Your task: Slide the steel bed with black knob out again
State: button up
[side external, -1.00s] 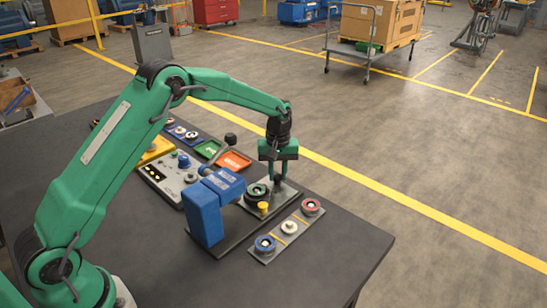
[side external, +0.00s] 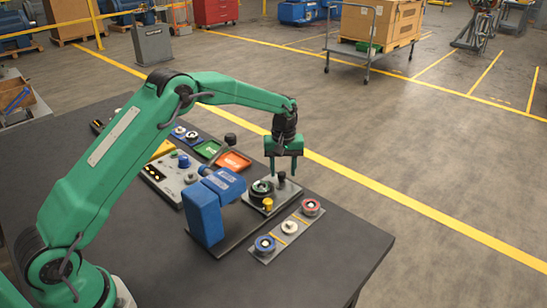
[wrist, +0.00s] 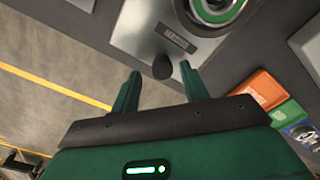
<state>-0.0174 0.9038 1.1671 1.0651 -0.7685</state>
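The steel bed (side external: 291,188) is a flat light plate on the dark base of the blue stand (side external: 207,213). Its black knob (side external: 281,178) stands upright near its far edge. A dark round part with a green ring (side external: 261,189) sits on the bed. In the wrist view the bed (wrist: 135,30), its knob (wrist: 162,67) and the green ring (wrist: 213,8) show, the ring cut by the top edge. My gripper (side external: 282,173) is open above the knob, pointing down. In the wrist view its fingertips (wrist: 160,69) lie either side of the knob, with gaps.
A grey strip (side external: 275,248) with blue, white and red rings lies in front of the stand. A control box (side external: 166,180), a green tray (side external: 208,149) and an orange tray (side external: 234,161) stand left and behind. The table's right front is bare.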

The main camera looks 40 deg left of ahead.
jog(key=shift+r, duration=0.1)
notch_tip(320, 180, up, 7)
jog(key=shift+r, duration=0.3)
dwell(0.4)
